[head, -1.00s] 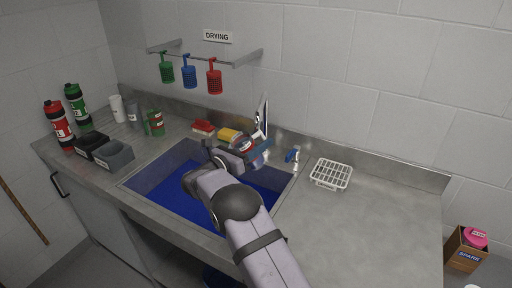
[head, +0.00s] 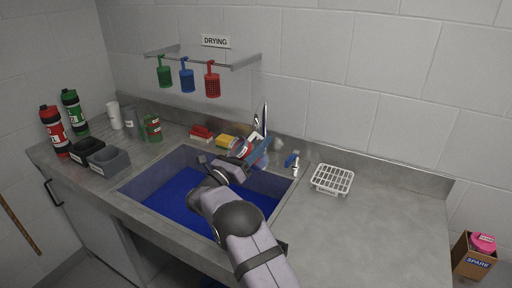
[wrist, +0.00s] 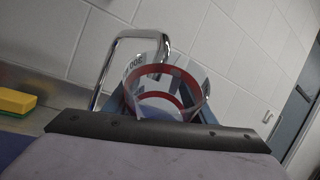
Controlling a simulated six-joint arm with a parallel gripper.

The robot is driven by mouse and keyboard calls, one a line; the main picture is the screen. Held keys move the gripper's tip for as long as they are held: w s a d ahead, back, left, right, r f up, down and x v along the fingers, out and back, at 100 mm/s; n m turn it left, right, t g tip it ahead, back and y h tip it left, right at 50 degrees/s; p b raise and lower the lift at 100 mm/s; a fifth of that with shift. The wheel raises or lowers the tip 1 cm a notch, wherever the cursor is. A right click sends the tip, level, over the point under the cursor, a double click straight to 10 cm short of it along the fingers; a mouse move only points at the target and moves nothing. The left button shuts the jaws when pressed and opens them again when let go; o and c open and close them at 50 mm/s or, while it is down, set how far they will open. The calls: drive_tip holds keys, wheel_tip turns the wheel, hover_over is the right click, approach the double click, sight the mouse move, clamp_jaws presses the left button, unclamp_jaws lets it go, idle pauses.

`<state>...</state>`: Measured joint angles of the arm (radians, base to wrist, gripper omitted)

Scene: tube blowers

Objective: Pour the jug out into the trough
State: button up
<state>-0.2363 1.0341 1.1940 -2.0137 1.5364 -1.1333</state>
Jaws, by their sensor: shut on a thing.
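My gripper (head: 250,160) is over the back right part of the sunken basin, which I take as the trough (head: 165,200); it has grey walls and a blue floor. The gripper is shut on a clear jug (head: 262,160). In the wrist view the jug (wrist: 205,92) shows as a see-through vessel with a red band and dark lettering, between blue finger pieces. Its round opening seems turned partly toward the wrist camera. The gripper body hides its lower part, and I cannot tell whether it holds liquid.
A chrome tap (head: 265,117) stands close behind the gripper. A yellow sponge (head: 225,141) and red brush (head: 201,132) lie on the back ledge. A white rack (head: 332,179) stands right of the basin; bottles and grey holders (head: 110,162) stand left.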

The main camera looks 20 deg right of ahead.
drive_tip(key=shift+s+a+n+t+h+b, duration=0.1)
drive_tip(key=shift+a+n+t+h+b, duration=0.15)
drive_tip(key=shift+n+t+h+b, duration=0.75)
drive_tip(key=shift+a+n+t+b, duration=0.25)
drive_tip(key=shift+t+b, duration=0.35)
drive_tip(key=shift+b, duration=1)
drive_tip(key=shift+d+f+n+t+b, duration=0.15)
drive_tip(key=shift+n+t+b, duration=0.3)
drive_tip(key=shift+t+b, duration=0.3)
drive_tip(key=shift+n+t+b, duration=0.7)
drive_tip(key=shift+t, duration=0.15)
drive_tip(key=shift+n+t+b, duration=0.6)
drive_tip(key=shift+n+b, duration=0.1)
drive_tip(key=shift+b, duration=0.05)
